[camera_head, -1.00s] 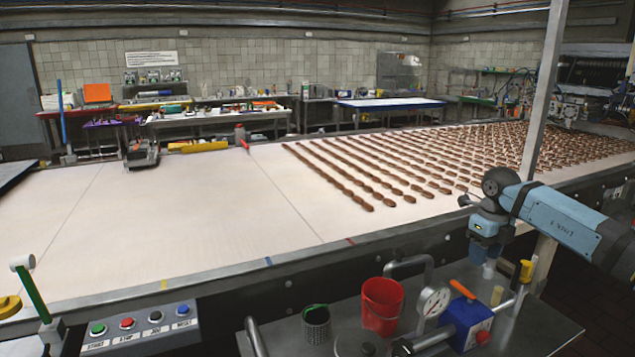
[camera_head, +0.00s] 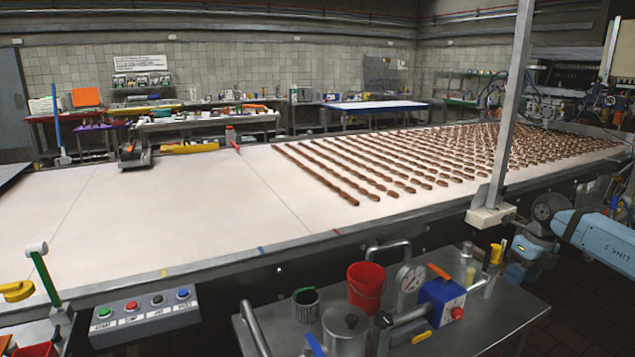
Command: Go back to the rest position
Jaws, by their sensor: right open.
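My right gripper (camera_head: 516,273) is at the right, beside the conveyor's near edge and above the right end of the metal cart. It is open and I see nothing in it. Its fingers are small and partly hard to make out. My blue right arm comes in from the right edge. My left gripper is not in view. The wide pale conveyor (camera_head: 150,225) carries rows of brown cookies (camera_head: 440,160) on its right half.
A grey post (camera_head: 512,110) stands near my right arm. A button panel (camera_head: 145,312) is at front left. Dark floor shows at lower right.

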